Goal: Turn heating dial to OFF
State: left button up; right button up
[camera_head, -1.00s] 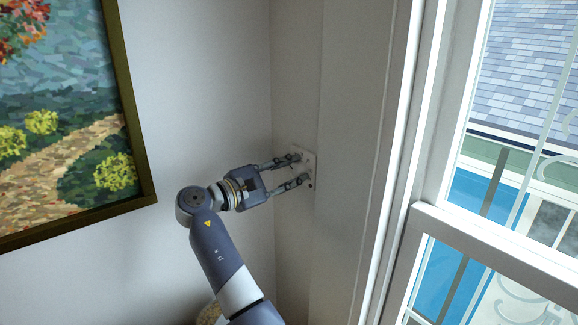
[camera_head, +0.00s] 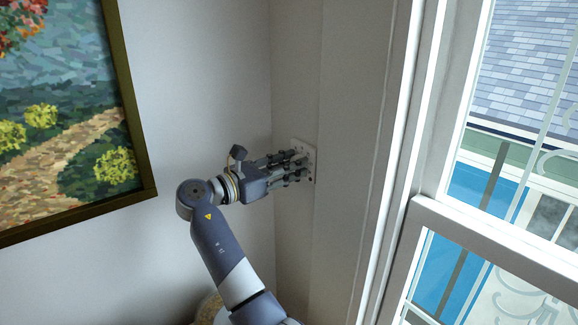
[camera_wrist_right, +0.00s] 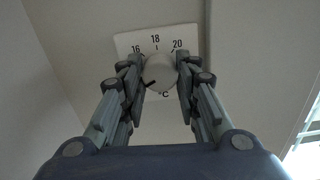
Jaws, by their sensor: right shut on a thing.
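The heating dial (camera_wrist_right: 158,72) is a round pale knob on a white wall plate (camera_wrist_right: 127,42) marked 16, 18, 20 and °C. A dark pointer mark on the knob points to the lower left in the right wrist view. The plate also shows in the head view (camera_head: 310,160), on the narrow wall beside the window. My right gripper (camera_wrist_right: 162,75) has its fingers on both sides of the knob and is shut on it. In the head view the right gripper (camera_head: 300,167) hides the knob. My left gripper is not in view.
A framed painting (camera_head: 137,150) hangs on the wall to the left. A white window frame (camera_head: 398,150) stands to the right of the dial.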

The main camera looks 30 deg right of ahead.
jog(key=shift+r+n, duration=0.25)
jog(key=shift+n, duration=0.15)
jog(key=o, duration=1.1)
jog(key=shift+d, duration=0.1)
jog(key=shift+d+f, duration=0.15)
jog(key=shift+f, duration=0.05)
jog(key=a, duration=0.7)
jog(key=shift+s+a, duration=0.25)
jog(key=shift+a, duration=0.05)
jog(key=shift+d, duration=0.1)
